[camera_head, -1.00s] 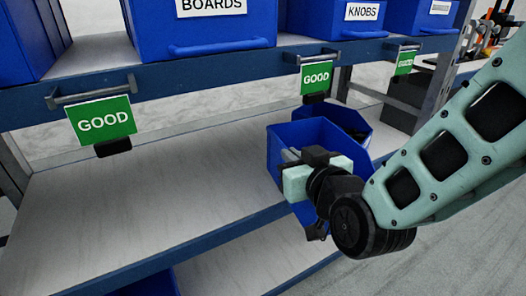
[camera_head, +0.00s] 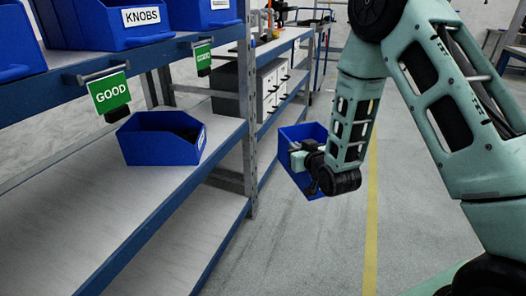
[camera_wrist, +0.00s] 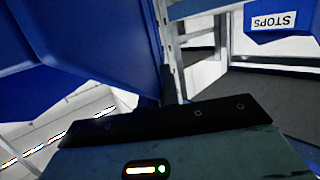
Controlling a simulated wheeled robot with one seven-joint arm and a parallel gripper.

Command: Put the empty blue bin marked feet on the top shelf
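A blue bin (camera_head: 288,147) hangs in the air over the aisle, right of the rack. My gripper (camera_head: 300,158) is shut on its near wall; the fingertips are mostly hidden. No label on this bin is in sight, so I cannot read its marking. The bit of inside I see is plain blue. In the wrist view the bin's blue wall (camera_wrist: 95,45) fills the upper left. The upper shelf (camera_head: 62,97) in view holds blue bins, one marked KNOBS (camera_head: 110,28). Whether another shelf lies above is out of view.
A second blue bin (camera_head: 152,150) with dark contents stands on the shelf below (camera_head: 125,205), which is otherwise bare. A rack post (camera_head: 247,110) stands between it and the held bin. A bin marked STOPS (camera_wrist: 275,22) shows in the wrist view. The aisle floor (camera_head: 310,245) is clear.

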